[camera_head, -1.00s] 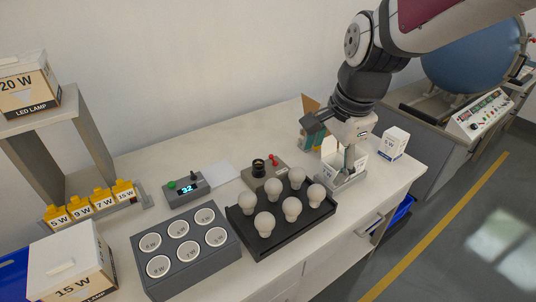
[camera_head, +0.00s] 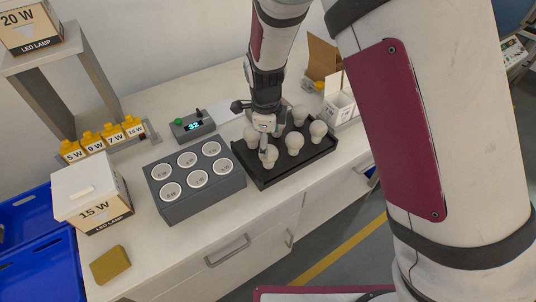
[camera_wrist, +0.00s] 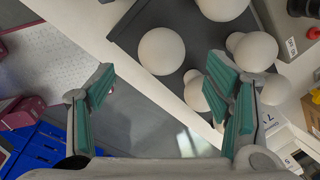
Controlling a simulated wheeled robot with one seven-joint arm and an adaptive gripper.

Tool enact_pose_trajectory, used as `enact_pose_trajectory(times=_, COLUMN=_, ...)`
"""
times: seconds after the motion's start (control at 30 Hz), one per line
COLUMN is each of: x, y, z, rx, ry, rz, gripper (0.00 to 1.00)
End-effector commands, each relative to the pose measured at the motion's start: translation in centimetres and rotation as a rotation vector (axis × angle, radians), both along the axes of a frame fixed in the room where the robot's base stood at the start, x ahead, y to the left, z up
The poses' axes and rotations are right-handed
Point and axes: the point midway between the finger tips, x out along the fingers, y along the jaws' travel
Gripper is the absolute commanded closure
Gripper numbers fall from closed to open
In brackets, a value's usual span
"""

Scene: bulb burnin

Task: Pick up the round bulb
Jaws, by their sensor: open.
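Several white round bulbs stand in a black tray (camera_head: 318,159) on the table. My gripper (camera_head: 266,148) is over the tray's left part, pointing down, close to the front-left bulb (camera_head: 269,157) and the bulb to its left (camera_head: 251,137). In the wrist view my gripper (camera_wrist: 165,98) is open, with green pads apart and nothing between them. One round bulb (camera_wrist: 161,51) lies ahead of the gap; others (camera_wrist: 255,51) are beyond the right finger, which partly hides one.
A grey block with several round sockets (camera_head: 233,180) stands left of the tray. Behind it is a small box with a lit display (camera_head: 193,126). A 15 W carton (camera_head: 92,198) and a yellow block (camera_head: 110,265) are at left. An open white box (camera_head: 340,104) stands right of the tray.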

Motion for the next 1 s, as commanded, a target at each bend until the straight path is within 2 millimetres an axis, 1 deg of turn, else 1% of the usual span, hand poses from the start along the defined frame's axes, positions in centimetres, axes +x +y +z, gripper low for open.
enact_pose_trajectory(times=0.03, x=0.1, y=0.0, z=-0.8, rx=-0.002, ry=0.002, rz=0.000, gripper=0.28)
enact_pose_trajectory(times=0.1, x=0.2, y=0.0, z=-1.6, rx=-0.001, ry=0.001, rz=0.000, gripper=0.28)
enact_pose_trajectory(times=0.33, x=0.4, y=0.0, z=-3.0, rx=0.000, ry=0.001, rz=0.001, gripper=0.28)
enact_pose_trajectory(times=0.63, x=1.0, y=0.1, z=-6.8, rx=-0.001, ry=0.002, rz=0.001, gripper=0.28)
enact_pose_trajectory(times=0.73, x=1.2, y=0.2, z=-7.4, rx=0.001, ry=0.000, rz=0.000, gripper=0.28)
enact_pose_trajectory(times=0.97, x=1.2, y=0.2, z=-7.4, rx=0.002, ry=-0.001, rz=0.001, gripper=0.28)
enact_pose_trajectory(times=1.0, x=1.2, y=0.2, z=-7.4, rx=0.001, ry=-0.001, rz=0.001, gripper=0.37)
